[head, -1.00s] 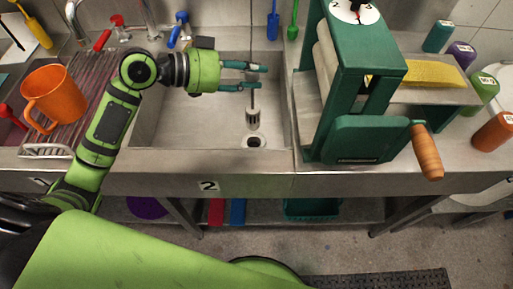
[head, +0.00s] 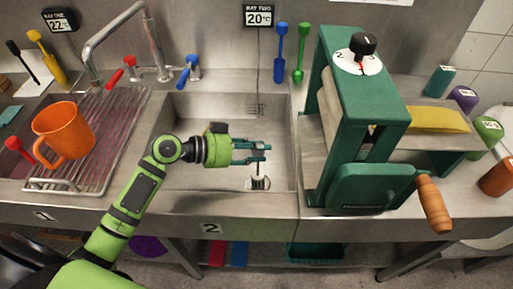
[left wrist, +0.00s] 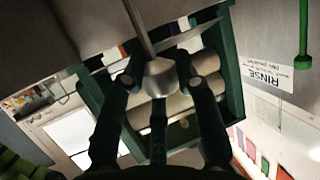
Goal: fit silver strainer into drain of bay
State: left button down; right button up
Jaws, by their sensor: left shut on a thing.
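My left gripper (head: 264,153) is over the bay marked 2, its fingers shut on the thin upright stem of the silver strainer. The strainer (head: 260,181) hangs below the fingers, roughly upright, at the drain (head: 250,186) in the floor of the bay (head: 205,180). It covers much of the dark drain hole. I cannot tell whether it is seated or just above. In the left wrist view a grey metal piece with a rod (left wrist: 161,78) sits between the fingers. My right gripper is not in view.
A green roller press (head: 365,110) with a wooden crank (head: 433,205) stands right of the bay. An orange mug (head: 64,132) stands on the rack (head: 112,120) to the left. A tap (head: 120,38) with red and blue levers is behind. The bay around the drain is clear.

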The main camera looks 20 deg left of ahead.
pick_arm(q)
jog(key=shift+f, duration=0.15)
jog(key=c, duration=1.1)
grip_release()
jog(key=shift+o, duration=0.9)
jog(key=shift+s+a, duration=0.15)
jog(key=shift+a, duration=0.2)
jog(key=b+v, duration=0.3)
jog(key=v, duration=0.8)
jog(key=shift+r, duration=0.35)
